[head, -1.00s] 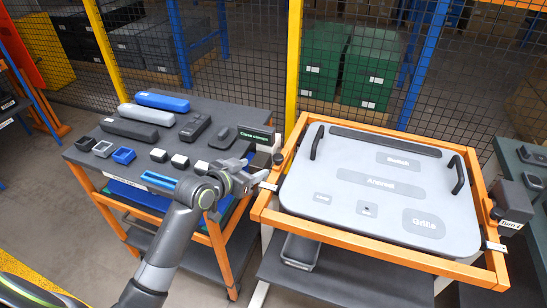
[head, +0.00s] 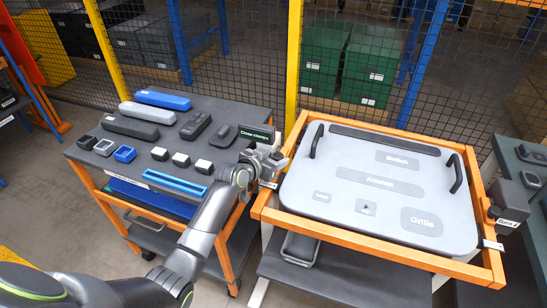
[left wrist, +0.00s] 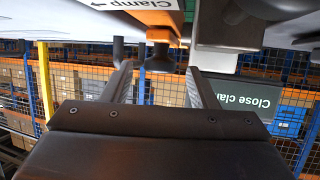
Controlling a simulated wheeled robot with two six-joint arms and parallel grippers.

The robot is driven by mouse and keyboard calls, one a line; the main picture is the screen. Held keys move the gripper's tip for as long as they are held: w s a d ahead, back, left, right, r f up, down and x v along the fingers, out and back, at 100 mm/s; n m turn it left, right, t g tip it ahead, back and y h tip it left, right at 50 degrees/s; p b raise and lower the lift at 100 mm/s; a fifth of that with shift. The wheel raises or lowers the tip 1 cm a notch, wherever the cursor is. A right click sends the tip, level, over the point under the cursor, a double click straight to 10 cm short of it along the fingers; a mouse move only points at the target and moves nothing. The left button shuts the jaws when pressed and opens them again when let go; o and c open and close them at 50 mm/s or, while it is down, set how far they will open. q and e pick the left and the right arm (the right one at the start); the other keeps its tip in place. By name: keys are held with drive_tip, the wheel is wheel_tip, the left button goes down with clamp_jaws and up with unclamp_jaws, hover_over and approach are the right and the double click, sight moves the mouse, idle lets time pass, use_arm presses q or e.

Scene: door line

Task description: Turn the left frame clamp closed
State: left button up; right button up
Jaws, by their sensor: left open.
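The left frame clamp shows a light metal tab (head: 268,186) on the left rail of the orange frame (head: 345,237) in the head view. My left gripper (head: 277,160) is at that rail and hides most of the clamp. In the left wrist view, my left gripper's two fingers (left wrist: 158,78) are apart, with a dark knob (left wrist: 159,57) between and just beyond their tips. I see gaps on both sides of the knob. A white "Clamp" label with an arrow (left wrist: 130,4) is above it. My right gripper is not in view.
A grey panel (head: 375,215) with two black handles lies in the frame. A "Close clamps" sign (head: 256,135) stands beside the gripper. The left cart top (head: 225,110) holds several cases and small blocks. A dark knob (head: 489,208) is on the frame's right side.

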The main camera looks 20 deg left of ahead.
use_arm(q)
clamp_jaws()
idle(0.4)
